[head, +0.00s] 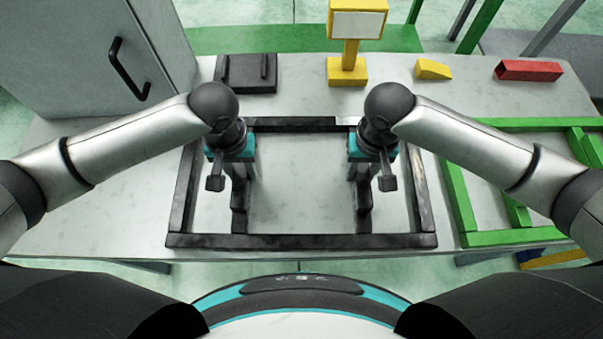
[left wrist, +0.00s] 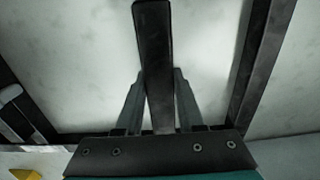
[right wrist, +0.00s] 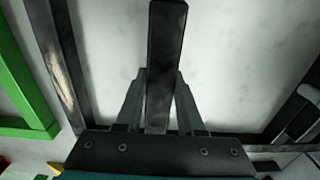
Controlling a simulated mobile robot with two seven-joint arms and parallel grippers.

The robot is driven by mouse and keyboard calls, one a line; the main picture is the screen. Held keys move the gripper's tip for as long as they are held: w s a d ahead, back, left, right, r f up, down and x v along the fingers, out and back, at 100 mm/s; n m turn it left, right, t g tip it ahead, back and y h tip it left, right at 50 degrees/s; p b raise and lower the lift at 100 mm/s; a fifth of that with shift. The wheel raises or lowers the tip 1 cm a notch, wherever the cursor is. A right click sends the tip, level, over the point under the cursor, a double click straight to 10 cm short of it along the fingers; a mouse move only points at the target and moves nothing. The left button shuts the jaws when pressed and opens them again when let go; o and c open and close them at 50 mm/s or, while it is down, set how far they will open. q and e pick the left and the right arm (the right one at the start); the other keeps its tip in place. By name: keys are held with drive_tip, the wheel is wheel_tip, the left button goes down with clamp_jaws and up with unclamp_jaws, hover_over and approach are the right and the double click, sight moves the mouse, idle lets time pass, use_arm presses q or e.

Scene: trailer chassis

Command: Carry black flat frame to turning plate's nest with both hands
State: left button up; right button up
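The black flat frame (head: 300,241) is a large dark rectangle, level over the pale table in front of me. I cannot tell whether it touches the tabletop. Narrow dark bars stand inside it, one under each hand. My left gripper (head: 240,178) has its fingers on both sides of the left bar, which shows in the left wrist view (left wrist: 155,60). My right gripper (head: 362,178) holds the right bar in the same way, seen in the right wrist view (right wrist: 164,60). I cannot identify the turning plate's nest for certain.
A green frame (head: 458,195) lies close to the right of the black frame. A black block (head: 250,75), yellow stand (head: 348,70), yellow wedge (head: 432,69) and red block (head: 528,70) sit along the back. A grey cabinet (head: 90,60) stands at the back left.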

use_arm(q)
clamp_jaws()
use_arm(e)
clamp_jaws()
drive_tip(key=shift+r, duration=0.1)
idle(0.5)
